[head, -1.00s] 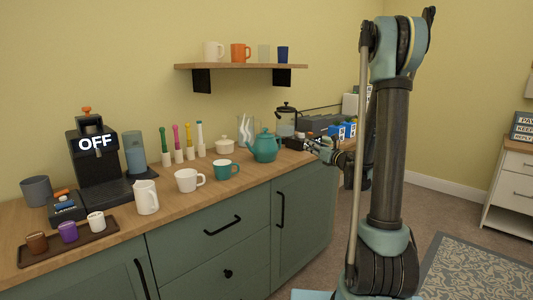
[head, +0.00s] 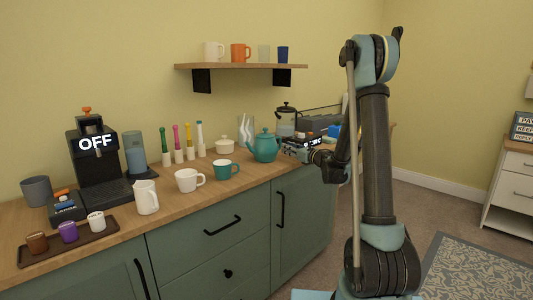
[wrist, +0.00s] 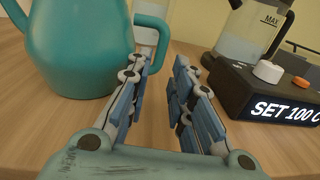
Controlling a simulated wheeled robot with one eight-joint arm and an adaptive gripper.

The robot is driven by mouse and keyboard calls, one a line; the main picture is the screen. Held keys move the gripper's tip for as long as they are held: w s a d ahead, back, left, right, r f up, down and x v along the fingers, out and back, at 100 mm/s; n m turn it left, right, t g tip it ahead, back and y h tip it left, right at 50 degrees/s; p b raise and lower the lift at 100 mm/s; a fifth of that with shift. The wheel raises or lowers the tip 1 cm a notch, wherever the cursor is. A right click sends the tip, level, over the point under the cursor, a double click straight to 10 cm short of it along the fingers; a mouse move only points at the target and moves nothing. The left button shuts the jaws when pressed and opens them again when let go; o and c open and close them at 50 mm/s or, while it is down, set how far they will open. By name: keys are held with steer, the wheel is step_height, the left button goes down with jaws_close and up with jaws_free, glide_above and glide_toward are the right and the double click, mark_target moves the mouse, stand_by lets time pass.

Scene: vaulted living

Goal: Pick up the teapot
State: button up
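The teal teapot (head: 265,147) stands upright on the wooden counter, toward its right end. In the wrist view the teapot (wrist: 85,45) fills the upper left, with its top cut off. In the head view my gripper (head: 288,150) is low over the counter at the teapot's right side.
A dark kettle base (wrist: 270,95) with a lit display and a glass kettle (wrist: 248,35) stand to the right of my fingers. A teal mug (head: 224,169) is left of the teapot. A white lidded pot (head: 224,145) is behind the mug. A shelf (head: 240,66) hangs above.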

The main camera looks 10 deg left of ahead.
mark_target(280, 146)
steer(key=shift+x, duration=3.1)
steer(key=shift+s+f, duration=0.1)
steer(key=shift+f, duration=0.1)
steer(key=shift+c, duration=0.2)
jaws_close()
